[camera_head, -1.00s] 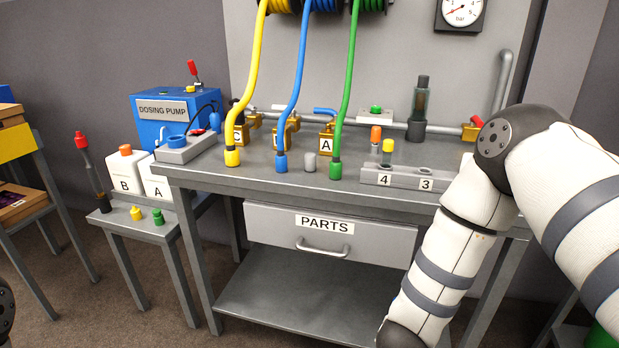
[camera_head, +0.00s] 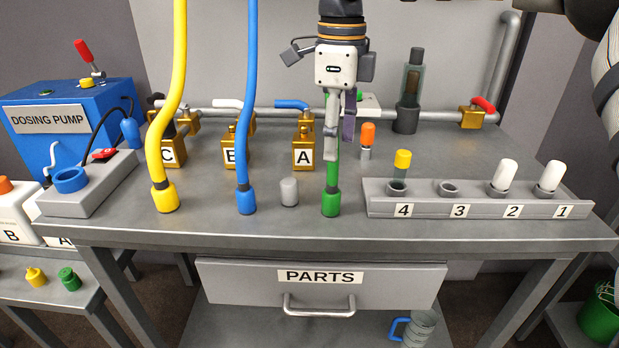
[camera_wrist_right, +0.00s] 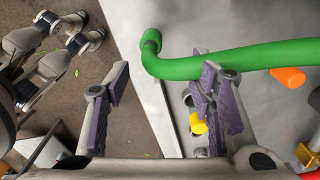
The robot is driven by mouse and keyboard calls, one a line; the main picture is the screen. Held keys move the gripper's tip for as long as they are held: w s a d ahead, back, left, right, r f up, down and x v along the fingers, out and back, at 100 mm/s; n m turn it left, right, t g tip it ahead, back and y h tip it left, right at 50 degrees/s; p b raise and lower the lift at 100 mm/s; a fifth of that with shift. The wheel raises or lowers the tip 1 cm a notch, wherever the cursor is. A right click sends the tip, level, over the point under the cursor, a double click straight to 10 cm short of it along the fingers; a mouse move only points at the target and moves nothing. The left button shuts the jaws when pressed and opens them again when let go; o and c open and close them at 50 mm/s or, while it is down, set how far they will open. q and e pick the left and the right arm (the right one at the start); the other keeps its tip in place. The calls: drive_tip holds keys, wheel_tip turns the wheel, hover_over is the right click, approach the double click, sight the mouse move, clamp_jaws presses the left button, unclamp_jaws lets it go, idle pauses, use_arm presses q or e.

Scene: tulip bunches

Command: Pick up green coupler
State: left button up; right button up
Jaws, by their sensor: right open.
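The green coupler (camera_head: 331,203) is the fitting at the lower end of the green hose and stands upright near the table's front edge. In the right wrist view the coupler (camera_wrist_right: 151,41) is at the top, beyond the fingers, with the hose running off to the right. My right gripper (camera_head: 341,130) points down above and behind the coupler, in front of the hose. Its fingers (camera_wrist_right: 160,88) are apart and empty, and they do not touch the coupler.
Left of the coupler are a grey cap (camera_head: 289,192), the blue hose's fitting (camera_head: 246,201) and the yellow hose's fitting (camera_head: 165,198). A numbered rack (camera_head: 480,207) stands to the right. Brass valve A (camera_head: 303,152) and an orange-topped piece (camera_head: 367,137) are behind.

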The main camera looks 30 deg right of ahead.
sight(334, 191)
drive_tip(key=f, duration=0.1)
drive_tip(key=s+f, duration=0.1)
drive_tip(key=f, duration=0.1)
drive_tip(key=shift+s+f, duration=0.3)
drive_tip(key=shift+f, duration=0.1)
drive_tip(key=f, duration=0.7)
drive_tip(key=shift+a, duration=0.35)
drive_tip(key=shift+w+f, duration=0.15)
drive_tip(key=shift+f, duration=0.05)
clamp_jaws()
